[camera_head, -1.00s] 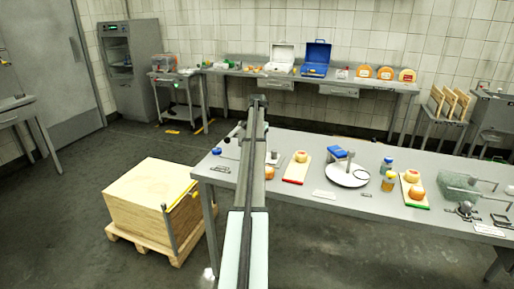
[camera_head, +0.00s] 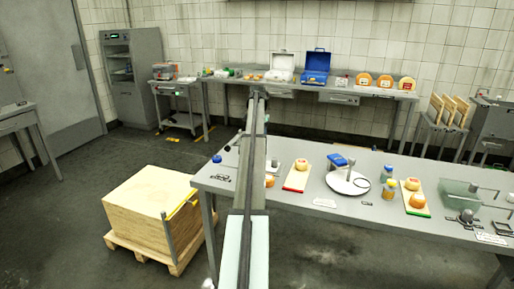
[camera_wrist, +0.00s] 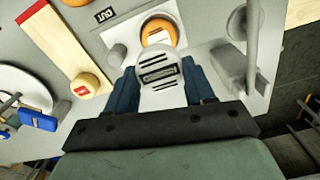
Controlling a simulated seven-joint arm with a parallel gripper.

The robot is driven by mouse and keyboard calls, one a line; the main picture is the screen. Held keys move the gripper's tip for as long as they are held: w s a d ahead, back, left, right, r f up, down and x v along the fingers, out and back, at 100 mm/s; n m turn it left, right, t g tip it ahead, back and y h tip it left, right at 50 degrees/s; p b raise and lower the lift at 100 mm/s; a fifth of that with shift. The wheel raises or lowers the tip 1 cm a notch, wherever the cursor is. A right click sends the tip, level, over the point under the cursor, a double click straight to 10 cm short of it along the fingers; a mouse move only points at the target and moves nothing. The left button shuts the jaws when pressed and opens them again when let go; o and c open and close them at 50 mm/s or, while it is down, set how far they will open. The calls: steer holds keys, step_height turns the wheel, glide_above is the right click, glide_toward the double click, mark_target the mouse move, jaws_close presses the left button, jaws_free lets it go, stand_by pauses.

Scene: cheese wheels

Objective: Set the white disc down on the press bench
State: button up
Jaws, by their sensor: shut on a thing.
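The white disc (camera_wrist: 162,70) shows in the wrist view, with dark slots and a dark label on its face. My gripper (camera_wrist: 160,88) is shut on it, with a blue finger at each side. The disc is over the grey bench top (camera_head: 290,215); I cannot tell the gap below it. An orange cheese with a white label (camera_wrist: 160,27) lies just beyond the disc, partly covered by it. In the head view my arm hides the gripper and the disc. No sign naming the press bench can be read.
A red-ended board with a cheese (camera_wrist: 62,50) lies left of the disc in the wrist view. Beyond it is a white round plate (camera_wrist: 22,82) with a blue item (camera_wrist: 38,120). A grey post (camera_wrist: 252,45) stands at right. A wooden crate (camera_head: 150,205) stands left of the bench.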

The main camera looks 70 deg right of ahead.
steer(key=shift+w+a+r, duration=0.1)
steer(key=shift+w+r, duration=0.3)
steer(key=shift+r, duration=0.25)
steer(key=a+f, duration=0.5)
steer(key=a, duration=0.7)
steer(key=shift+w+a+f, duration=0.1)
steer(key=shift+a+f, duration=0.05)
steer(key=shift+f, duration=4.65)
steer(key=shift+f, duration=0.1)
steer(key=o, duration=1)
step_height(320, 180, up, 12)
steer(key=shift+r, duration=0.1)
